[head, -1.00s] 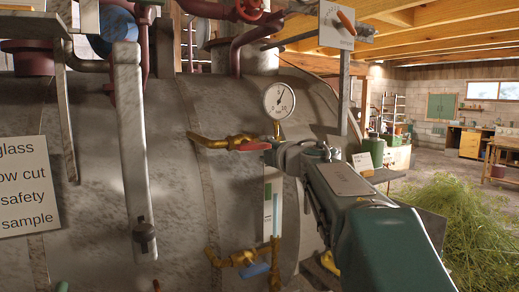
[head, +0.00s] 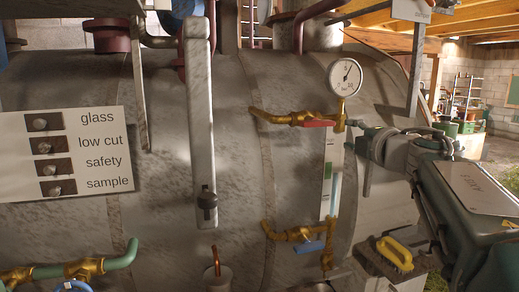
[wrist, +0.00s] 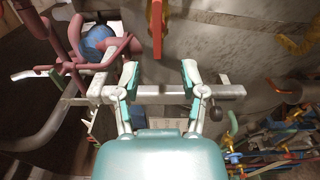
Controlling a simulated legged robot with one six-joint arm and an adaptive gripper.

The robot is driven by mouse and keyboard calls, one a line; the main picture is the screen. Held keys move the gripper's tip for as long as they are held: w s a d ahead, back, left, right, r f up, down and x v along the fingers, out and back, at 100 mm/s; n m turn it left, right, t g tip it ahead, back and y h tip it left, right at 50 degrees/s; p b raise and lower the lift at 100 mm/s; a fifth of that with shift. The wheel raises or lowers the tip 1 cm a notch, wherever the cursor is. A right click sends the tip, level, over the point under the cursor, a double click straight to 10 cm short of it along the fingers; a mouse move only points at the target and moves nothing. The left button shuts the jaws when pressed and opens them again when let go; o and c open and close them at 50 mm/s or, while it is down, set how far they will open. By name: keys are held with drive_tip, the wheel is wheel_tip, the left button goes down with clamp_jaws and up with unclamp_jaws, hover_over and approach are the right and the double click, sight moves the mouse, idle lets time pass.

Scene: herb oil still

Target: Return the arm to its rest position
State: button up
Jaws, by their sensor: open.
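My gripper (wrist: 158,78) is open in the wrist view, its two pale fingers with green pads spread apart and nothing between them. A grey bar lies across the picture behind the fingers; I cannot tell its distance. In the head view my arm reaches in from the lower right, with its green and grey link in front of the still's right end. The fingertips cannot be made out clearly there. The still (head: 190,245) is a large grey metal drum filling most of the view.
A pressure gauge (head: 345,75), a red-handled brass valve (head: 318,123) and a blue-handled valve (head: 309,247) sit near my arm. A yellow-handled brush (head: 395,253) lies below it. A switch panel (head: 95,120) is at left. Pipes (wrist: 75,45) show beyond the fingers.

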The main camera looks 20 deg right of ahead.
drive_tip(key=s+a+f+m+g, duration=0.4)
drive_tip(key=s+a+f+m, duration=0.2)
drive_tip(key=f, duration=0.4)
drive_tip(key=s+a+f+m+g, duration=0.4)
drive_tip(key=s+a+f+m, duration=0.2)
drive_tip(key=s+f, duration=0.2)
drive_tip(key=s+a+f+m+g+h, duration=0.1)
drive_tip(key=s+a+f+m+g, duration=0.3)
drive_tip(key=f, duration=0.8)
drive_tip(key=s+a+m, duration=0.2)
drive_tip(key=s+m, duration=0.1)
drive_tip(key=shift+s+f, duration=0.2)
drive_tip(key=shift+f, duration=0.1)
drive_tip(key=shift+a, duration=0.1)
